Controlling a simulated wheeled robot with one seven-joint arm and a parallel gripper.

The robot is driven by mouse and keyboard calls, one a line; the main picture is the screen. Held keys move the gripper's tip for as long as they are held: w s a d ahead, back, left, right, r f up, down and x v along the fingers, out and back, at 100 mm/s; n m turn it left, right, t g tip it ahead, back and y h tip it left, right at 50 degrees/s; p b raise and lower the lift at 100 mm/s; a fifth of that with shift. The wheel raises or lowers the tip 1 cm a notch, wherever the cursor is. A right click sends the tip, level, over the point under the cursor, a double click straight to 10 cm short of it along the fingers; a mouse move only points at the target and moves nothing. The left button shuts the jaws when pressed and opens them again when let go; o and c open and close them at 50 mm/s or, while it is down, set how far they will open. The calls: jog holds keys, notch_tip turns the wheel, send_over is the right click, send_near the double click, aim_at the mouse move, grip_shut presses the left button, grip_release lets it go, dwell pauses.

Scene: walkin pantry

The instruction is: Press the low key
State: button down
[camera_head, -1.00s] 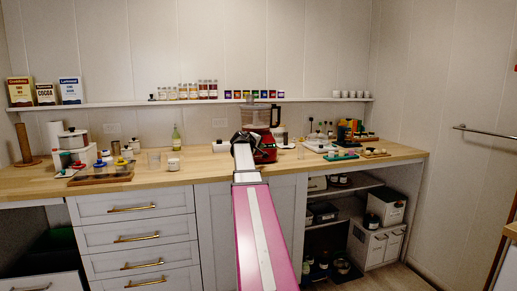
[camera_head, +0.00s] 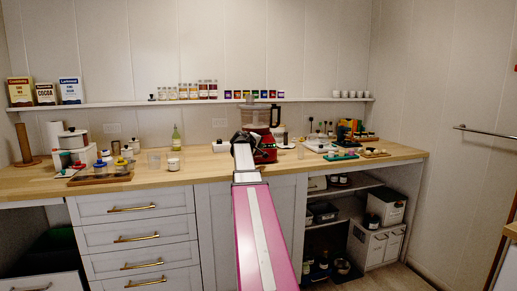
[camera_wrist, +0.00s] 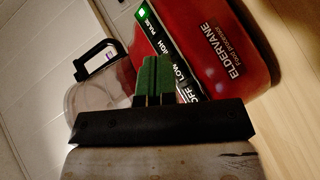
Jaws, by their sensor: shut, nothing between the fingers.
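The red food processor (camera_head: 266,155) stands on the wooden counter with a clear bowl on top. In the wrist view its red body (camera_wrist: 215,40) carries a dark key strip labelled PULSE, HIGH, LOW and OFF. The low key (camera_wrist: 181,72) is just right of my fingertips, its label partly beside them. In the head view my gripper (camera_head: 243,139) partly covers the processor's left side.
The wooden counter (camera_head: 205,169) is fairly clear left of the processor. A glass jar (camera_head: 174,164) and a green bottle (camera_head: 177,138) stand there. A white board (camera_head: 318,142) with small items lies to the right. A wall shelf (camera_head: 125,103) holds jars and boxes.

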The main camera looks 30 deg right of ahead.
jog(key=shift+w+f, duration=0.1)
jog(key=shift+w, duration=0.05)
jog(key=shift+w+d+f, duration=0.1)
jog(key=shift+w+f, duration=0.05)
jog(key=shift+w, duration=0.05)
jog(key=shift+w+f, duration=0.15)
jog(key=shift+w, duration=0.15)
dwell(1.0)
jog(key=shift+s, duration=0.1)
jog(key=shift+s+r, duration=0.4)
jog(key=shift+s, duration=0.15)
dwell(0.4)
jog(key=shift+s+a+r, duration=0.2)
jog(key=shift+s+r, duration=0.25)
jog(key=shift+s, duration=0.25)
jog(key=shift+s+a+r, duration=0.25)
jog(key=shift+s+r, duration=0.2)
jog(key=shift+s, duration=0.2)
jog(key=shift+s+a+r, duration=0.2)
jog(key=shift+s+r, duration=0.25)
jog(key=shift+s, duration=0.25)
